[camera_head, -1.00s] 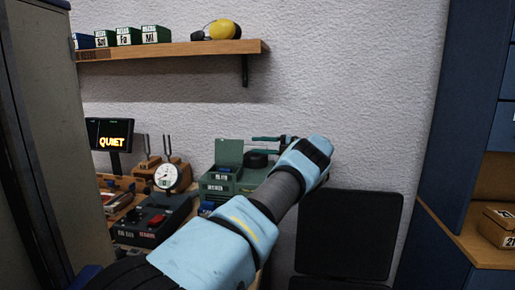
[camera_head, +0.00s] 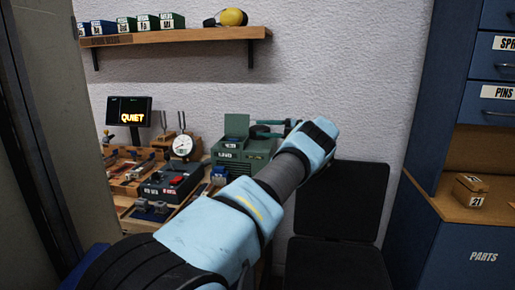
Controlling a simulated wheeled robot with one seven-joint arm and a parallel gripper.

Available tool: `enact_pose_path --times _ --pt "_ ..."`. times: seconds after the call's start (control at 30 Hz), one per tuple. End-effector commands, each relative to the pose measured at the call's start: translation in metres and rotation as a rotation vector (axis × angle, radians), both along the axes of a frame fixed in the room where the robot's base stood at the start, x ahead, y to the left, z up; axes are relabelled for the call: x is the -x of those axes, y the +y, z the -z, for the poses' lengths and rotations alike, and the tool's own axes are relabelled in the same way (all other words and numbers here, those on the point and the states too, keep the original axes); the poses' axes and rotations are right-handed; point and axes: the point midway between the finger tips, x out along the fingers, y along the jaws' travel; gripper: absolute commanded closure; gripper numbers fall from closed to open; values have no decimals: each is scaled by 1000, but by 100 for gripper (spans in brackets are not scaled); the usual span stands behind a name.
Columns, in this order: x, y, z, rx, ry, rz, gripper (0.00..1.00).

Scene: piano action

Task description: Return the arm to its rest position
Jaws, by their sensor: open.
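My light-blue and grey arm (camera_head: 222,218) reaches from the bottom left up toward the middle of the head view. Its upper bend (camera_head: 315,143) stands in front of the white wall, just right of a green machine (camera_head: 243,150) on the workbench.
A wall shelf (camera_head: 180,38) hangs above. A grey panel (camera_head: 30,130) closes the left side.

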Motion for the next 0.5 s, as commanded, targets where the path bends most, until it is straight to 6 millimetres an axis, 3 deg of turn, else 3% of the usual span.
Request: enact_pose_path --times 0.27,0.5 --pt "-2 27 1 87 -70 -28 56" --pt "1 65 6 226 -190 -80 56"
